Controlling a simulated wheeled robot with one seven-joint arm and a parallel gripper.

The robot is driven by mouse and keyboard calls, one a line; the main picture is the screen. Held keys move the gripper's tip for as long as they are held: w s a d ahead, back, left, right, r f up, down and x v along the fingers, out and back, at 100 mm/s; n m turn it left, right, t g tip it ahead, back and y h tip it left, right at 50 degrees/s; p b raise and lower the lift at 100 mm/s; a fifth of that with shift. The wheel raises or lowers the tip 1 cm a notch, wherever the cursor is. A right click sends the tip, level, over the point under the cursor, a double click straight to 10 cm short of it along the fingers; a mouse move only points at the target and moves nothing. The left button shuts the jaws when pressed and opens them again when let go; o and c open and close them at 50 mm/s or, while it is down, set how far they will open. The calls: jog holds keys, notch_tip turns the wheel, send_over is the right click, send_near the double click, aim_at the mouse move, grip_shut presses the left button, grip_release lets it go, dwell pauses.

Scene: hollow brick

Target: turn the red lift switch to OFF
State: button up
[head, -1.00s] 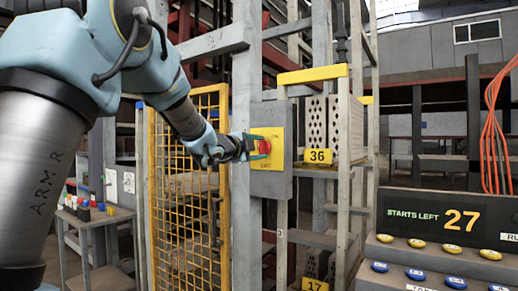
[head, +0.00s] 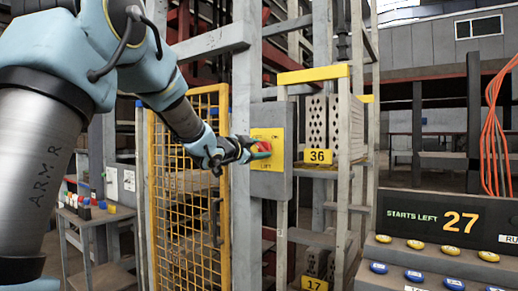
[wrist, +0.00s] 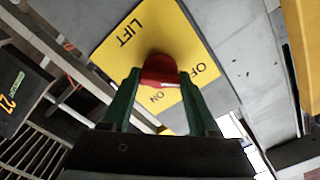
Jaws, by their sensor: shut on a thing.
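The red lift switch (head: 264,145) sits on a yellow plate (head: 273,162) on a grey box fixed to the frame. My gripper (head: 259,151) reaches it from the left, and its green fingers are at the knob. In the wrist view my gripper (wrist: 158,84) is shut on the red switch (wrist: 160,66), one finger on each side. The yellow plate (wrist: 120,58) reads LIFT, OFF and ON, with OFF to the right of the knob and ON just below it. The fingers partly hide the knob, and I cannot tell which mark it points to.
A yellow mesh gate (head: 188,200) stands left of the switch box. A rack with hollow bricks (head: 317,120) and a 36 tag stands to its right. A console (head: 450,215) reading STARTS LEFT 27 is at the lower right. Orange cables (head: 493,140) hang at the right edge.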

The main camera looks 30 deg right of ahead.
jog(key=shift+f, duration=0.1)
jog(key=o, duration=1.4)
jog(key=b+v, duration=0.2)
jog(key=v, duration=0.8)
jog(key=shift+s+a+b, duration=0.15)
jog(key=shift+a+b, duration=0.25)
